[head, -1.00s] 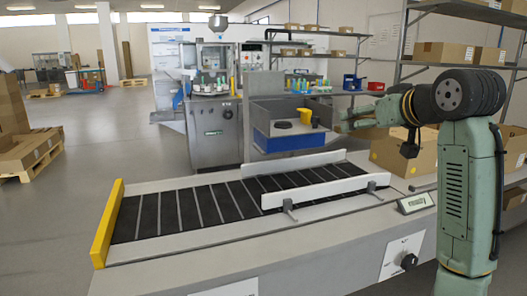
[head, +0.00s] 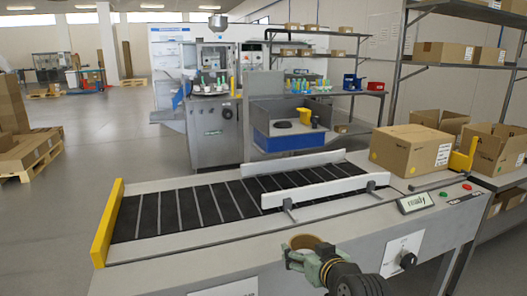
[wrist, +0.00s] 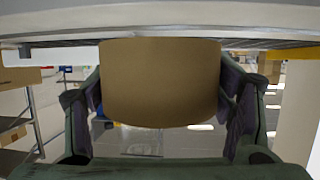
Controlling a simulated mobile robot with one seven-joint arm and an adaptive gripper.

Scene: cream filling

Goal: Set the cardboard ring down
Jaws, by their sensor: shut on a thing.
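The cardboard ring (head: 305,241) is a short brown tube at the bottom middle of the head view, by the conveyor's near edge. My gripper (head: 307,257) is shut on it, with a finger on either side. In the wrist view the ring's plain brown wall (wrist: 160,82) fills the middle, between the green and dark fingers. A pale surface crosses the top of that view, just beyond the ring. I cannot tell whether the ring touches anything besides the fingers.
The conveyor (head: 150,257) has a dark slatted belt, white guide rails (head: 325,191) and a yellow end plate (head: 107,222). A display (head: 416,202) and a knob (head: 408,261) are right of my gripper. Cardboard boxes (head: 405,150) stand at the right. The belt's left part is clear.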

